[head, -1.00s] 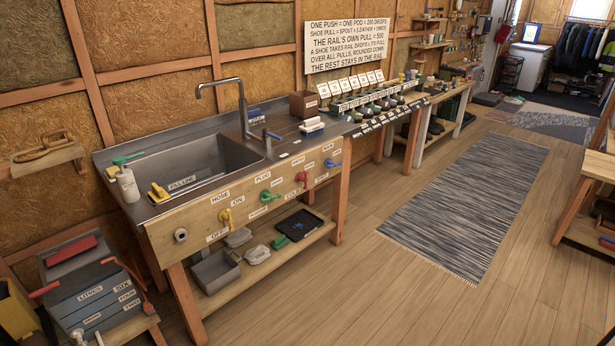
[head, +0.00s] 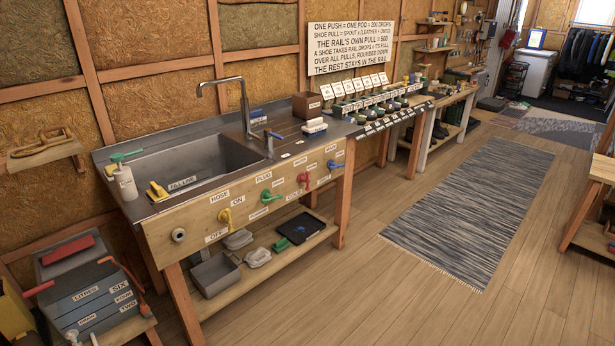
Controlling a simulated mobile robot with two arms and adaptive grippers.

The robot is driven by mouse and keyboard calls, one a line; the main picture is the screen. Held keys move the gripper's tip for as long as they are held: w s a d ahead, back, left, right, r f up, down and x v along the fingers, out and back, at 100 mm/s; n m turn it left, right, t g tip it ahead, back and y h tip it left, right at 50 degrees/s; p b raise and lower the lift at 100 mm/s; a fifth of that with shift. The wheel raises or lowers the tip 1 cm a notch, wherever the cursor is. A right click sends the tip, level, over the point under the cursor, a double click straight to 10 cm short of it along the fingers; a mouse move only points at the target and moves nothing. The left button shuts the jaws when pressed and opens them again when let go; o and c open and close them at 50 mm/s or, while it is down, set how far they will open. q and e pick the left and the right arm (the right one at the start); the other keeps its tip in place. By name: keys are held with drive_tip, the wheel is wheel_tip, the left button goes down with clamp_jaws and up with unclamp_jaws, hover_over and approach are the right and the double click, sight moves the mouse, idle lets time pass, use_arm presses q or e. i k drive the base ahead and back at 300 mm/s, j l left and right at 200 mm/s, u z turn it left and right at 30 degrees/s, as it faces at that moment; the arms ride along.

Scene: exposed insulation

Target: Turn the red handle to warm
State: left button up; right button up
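The red handle (head: 304,179) is on the wooden front panel (head: 189,220) of the sink bench, right of the green handle (head: 266,196) and left of the blue handle (head: 334,164). A yellow handle (head: 226,217) is further left, by the ON and OFF labels. Small white labels sit around the red handle; one below it seems to read COLD, and the others are too small to read for sure. Neither of my grippers is in the head view.
The sink (head: 184,166) with its tall tap (head: 243,105) is above the panel. A lower shelf (head: 262,276) holds a grey bin (head: 215,274) and a black tray (head: 300,228). A grey toolbox (head: 95,298) stands at lower left. The wooden floor before the bench is clear, with a striped rug (head: 470,210) to the right.

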sight(301, 178)
drive_tip(key=i+l+u, duration=0.15)
drive_tip(key=i+l, duration=0.25)
drive_tip(key=i+l+u, duration=0.1)
drive_tip(key=i+l, duration=0.35)
drive_tip(key=i+l+u, duration=0.15)
drive_tip(key=i+l, duration=0.2)
drive_tip(key=l, duration=0.15)
drive_tip(key=i+l+u, duration=0.15)
drive_tip(key=i+l, duration=0.25)
drive_tip(key=l, duration=0.1)
